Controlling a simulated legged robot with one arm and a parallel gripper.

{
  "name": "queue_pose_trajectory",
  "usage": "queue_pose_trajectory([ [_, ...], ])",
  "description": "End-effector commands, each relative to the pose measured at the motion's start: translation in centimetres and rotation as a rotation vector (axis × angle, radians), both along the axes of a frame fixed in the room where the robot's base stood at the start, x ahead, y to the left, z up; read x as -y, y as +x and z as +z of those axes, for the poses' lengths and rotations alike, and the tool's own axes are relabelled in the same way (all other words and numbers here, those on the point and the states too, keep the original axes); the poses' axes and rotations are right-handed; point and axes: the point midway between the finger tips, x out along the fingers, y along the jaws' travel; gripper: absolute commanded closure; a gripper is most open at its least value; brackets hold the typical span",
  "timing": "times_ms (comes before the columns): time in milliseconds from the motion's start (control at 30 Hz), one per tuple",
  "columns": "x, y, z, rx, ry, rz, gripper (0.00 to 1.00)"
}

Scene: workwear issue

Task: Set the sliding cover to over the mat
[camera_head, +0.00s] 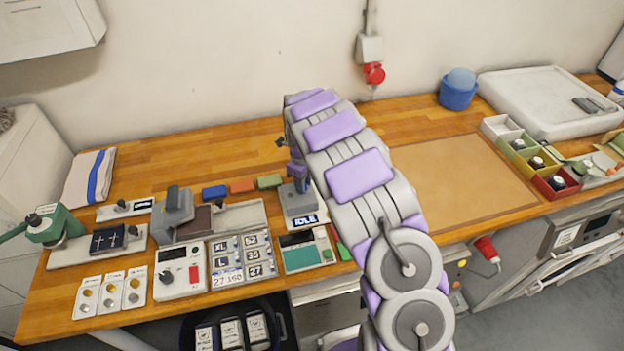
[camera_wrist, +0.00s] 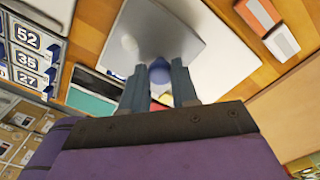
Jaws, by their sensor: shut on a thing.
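My gripper (camera_head: 299,181) reaches down over a small grey unit (camera_head: 297,202) with an IDLE label, left of the middle of the bench. In the wrist view my gripper (camera_wrist: 159,88) is shut on a rounded blue-violet knob (camera_wrist: 160,71). The knob stands on a flat grey plate (camera_wrist: 152,35), which looks like the sliding cover. A paler slab (camera_wrist: 222,52) shows beside and partly beneath that plate. The head view has a broad tan mat (camera_head: 465,175) on the bench right of my arm. I cannot tell whether it is the task's mat.
A teal-faced device (camera_head: 306,256) and a number-tile panel (camera_head: 243,259) stand in front. A press (camera_head: 175,208) stands left. Blue (camera_head: 214,192), orange (camera_head: 242,186) and green (camera_head: 269,181) blocks lie behind. Coloured bins (camera_head: 530,158) and a white tray (camera_head: 545,95) are at right.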

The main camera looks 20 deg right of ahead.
Motion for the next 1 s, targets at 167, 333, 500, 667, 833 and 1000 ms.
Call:
queue_pose_trajectory([
  [167, -0.3, 0.2, 0.1, 0.006, 0.004, 0.001, 1.0],
  [333, -0.3, 0.1, 0.1, 0.005, 0.002, 0.001, 0.58],
  [500, -0.1, 0.1, 0.1, 0.004, 0.003, 0.001, 0.46],
  [667, 0.0, 0.1, 0.1, 0.004, 0.004, 0.001, 0.46],
  [833, 0.0, 0.1, 1.0, 0.006, 0.003, 0.001, 0.46],
  [1000, -0.2, 0.1, 3.8, 0.004, 0.001, 0.001, 0.46],
])
